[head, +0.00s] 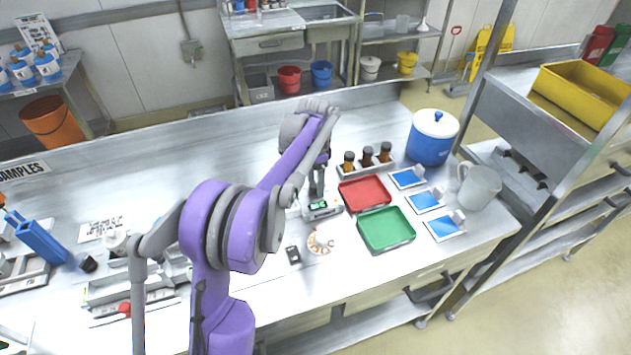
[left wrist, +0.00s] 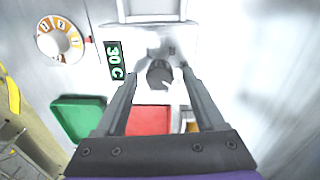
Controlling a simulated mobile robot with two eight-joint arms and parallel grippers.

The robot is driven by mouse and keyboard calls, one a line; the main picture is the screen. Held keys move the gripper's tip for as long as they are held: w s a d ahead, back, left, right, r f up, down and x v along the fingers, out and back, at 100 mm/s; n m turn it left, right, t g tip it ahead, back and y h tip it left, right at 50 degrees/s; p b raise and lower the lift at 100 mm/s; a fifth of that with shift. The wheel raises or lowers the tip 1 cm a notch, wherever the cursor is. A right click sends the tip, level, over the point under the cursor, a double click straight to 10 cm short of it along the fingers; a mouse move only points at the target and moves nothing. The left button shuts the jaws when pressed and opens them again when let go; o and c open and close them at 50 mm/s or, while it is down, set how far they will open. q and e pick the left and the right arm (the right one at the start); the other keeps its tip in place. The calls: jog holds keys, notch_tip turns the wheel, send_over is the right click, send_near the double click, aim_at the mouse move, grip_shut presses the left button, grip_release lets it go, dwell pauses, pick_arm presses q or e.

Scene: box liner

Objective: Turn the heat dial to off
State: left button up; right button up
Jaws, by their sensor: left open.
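The heat dial (head: 321,241) is a round white dial ringed with orange segments, lying on the bench just in front of a small device. It also shows at upper left of the left wrist view (left wrist: 58,40); its exact setting is unclear. The device (head: 322,209) carries a green-lit display (left wrist: 115,60) reading 30 C. My left gripper (head: 317,192) is open above the device, away from the dial. In the left wrist view its fingers (left wrist: 158,72) stand apart on either side of a dark round part. My right gripper is out of sight.
A red tray (head: 365,193) and a green tray (head: 386,230) lie to the right of the device. A small dark object (head: 293,254) lies left of the dial. Brown bottles (head: 367,157) stand in a rack behind. The bench in front of the dial is clear.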

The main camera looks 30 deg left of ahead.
pick_arm(q)
grip_shut()
jog(key=shift+n, duration=0.4)
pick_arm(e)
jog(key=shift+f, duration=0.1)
pick_arm(q)
jog(key=n+b, duration=0.1)
jog(key=n, duration=0.3)
jog(key=shift+n, duration=0.4)
jog(key=n, duration=0.6)
jog(key=shift+n, duration=0.3)
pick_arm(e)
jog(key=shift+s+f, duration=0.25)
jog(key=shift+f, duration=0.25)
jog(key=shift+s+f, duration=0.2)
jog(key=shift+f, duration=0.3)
pick_arm(q)
grip_release()
